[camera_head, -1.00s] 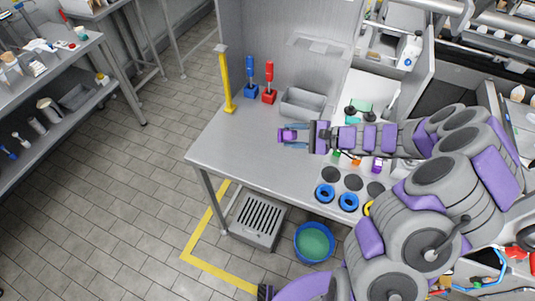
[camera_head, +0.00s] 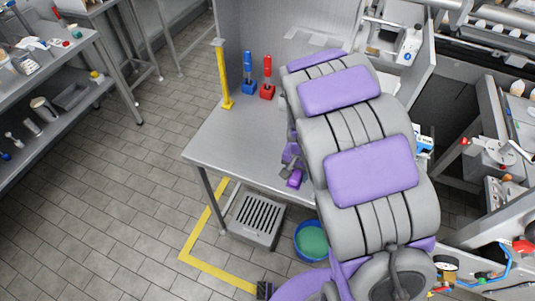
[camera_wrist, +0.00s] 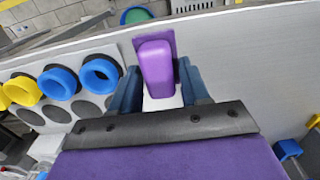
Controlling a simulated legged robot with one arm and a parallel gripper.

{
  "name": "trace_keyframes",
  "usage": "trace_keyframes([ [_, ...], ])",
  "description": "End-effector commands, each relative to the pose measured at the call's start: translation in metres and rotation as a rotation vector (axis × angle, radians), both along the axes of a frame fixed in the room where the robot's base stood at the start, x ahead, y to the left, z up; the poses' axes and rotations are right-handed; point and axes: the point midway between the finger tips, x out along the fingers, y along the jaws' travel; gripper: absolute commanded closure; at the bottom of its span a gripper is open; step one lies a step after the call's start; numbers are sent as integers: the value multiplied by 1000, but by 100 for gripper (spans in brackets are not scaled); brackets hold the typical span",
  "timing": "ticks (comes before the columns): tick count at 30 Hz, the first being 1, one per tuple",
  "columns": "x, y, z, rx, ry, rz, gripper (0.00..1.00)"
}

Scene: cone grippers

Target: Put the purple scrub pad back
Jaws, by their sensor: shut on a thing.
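The purple scrub pad (camera_wrist: 156,62), a rounded purple block with a flat purple plate at its far end and a pale base, is between the two blue fingers of my gripper (camera_wrist: 158,88) in the wrist view. My gripper is shut on it, above the grey table and pointing toward its front edge. In the head view my arm covers most of the gripper, and a small purple part (camera_head: 295,178) shows near the table's front edge; I cannot tell there whether it is the pad.
Blue rings (camera_wrist: 101,74) and a yellow ring (camera_wrist: 22,91) sit beside round grey spots left of my gripper. Blue (camera_head: 249,78) and red (camera_head: 267,82) upright tools and a yellow post (camera_head: 224,80) stand at the table's back left. The left tabletop (camera_head: 240,135) is clear.

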Motion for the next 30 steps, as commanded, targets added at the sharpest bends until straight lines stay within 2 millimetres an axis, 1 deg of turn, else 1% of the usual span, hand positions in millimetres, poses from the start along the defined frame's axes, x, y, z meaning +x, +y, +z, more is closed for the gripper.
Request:
trace_keyframes([
  [2,10,2,-1,-5,-7,4,78],
  [9,45,34,-8,-6,-2,6,78],
  [15,73,54,-10,-6,-5,5,78],
  [21,99,69,-13,-3,-5,4,78],
  [25,113,78,-13,1,-6,4,78],
  [30,124,88,-15,-2,-2,4,78],
])
